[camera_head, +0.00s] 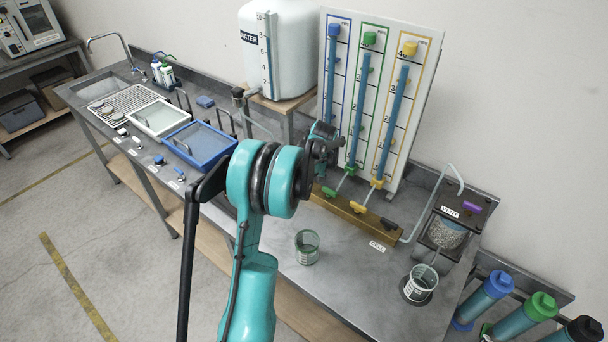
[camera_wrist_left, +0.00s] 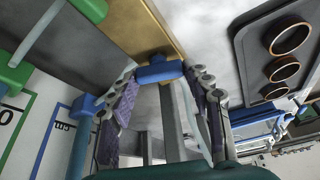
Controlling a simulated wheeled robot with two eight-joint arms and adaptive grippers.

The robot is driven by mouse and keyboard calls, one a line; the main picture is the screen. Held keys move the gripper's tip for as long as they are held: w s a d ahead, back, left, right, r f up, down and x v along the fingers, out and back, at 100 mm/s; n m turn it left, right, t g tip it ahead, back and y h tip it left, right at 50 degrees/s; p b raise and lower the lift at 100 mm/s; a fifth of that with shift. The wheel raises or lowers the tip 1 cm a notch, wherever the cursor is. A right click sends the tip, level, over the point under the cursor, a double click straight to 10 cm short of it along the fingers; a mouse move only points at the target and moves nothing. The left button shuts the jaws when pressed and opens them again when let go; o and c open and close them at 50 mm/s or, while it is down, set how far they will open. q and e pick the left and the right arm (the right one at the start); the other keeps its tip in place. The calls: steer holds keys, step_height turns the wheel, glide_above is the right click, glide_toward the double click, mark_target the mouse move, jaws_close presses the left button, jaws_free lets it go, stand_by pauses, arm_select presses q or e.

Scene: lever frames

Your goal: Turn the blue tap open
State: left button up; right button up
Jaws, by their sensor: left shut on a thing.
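The blue tap (camera_wrist_left: 160,73) shows in the left wrist view as a short blue handle at the edge of a brass-coloured block (camera_wrist_left: 145,22). My left gripper (camera_wrist_left: 166,78) has a fingertip at each end of the handle and is shut on it. In the head view my teal left arm comes up from the bottom centre, and its dark gripper (camera_head: 322,152) is in front of the tube panel. The arm hides the blue tap there. The green tap (camera_head: 328,191) and yellow tap (camera_head: 357,207) show on the block. My right gripper is not in view.
The panel (camera_head: 425,75) with blue, green and yellow tubes stands behind the block, beside a white water tank (camera_head: 250,75). Beakers (camera_head: 307,247) (camera_head: 420,284) stand on the bench in front. Blue and white trays (camera_head: 199,148) (camera_head: 160,118) lie to the left.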

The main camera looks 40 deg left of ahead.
arm_select(q)
steer(key=shift+w+n+g, duration=0.15)
steer(key=shift+n+g, duration=0.65)
steer(key=shift+n, duration=1.3)
steer(key=o, duration=1.2)
steer(key=shift+c, duration=0.2)
steer(key=v, duration=1.2)
steer(key=shift+d, duration=0.15)
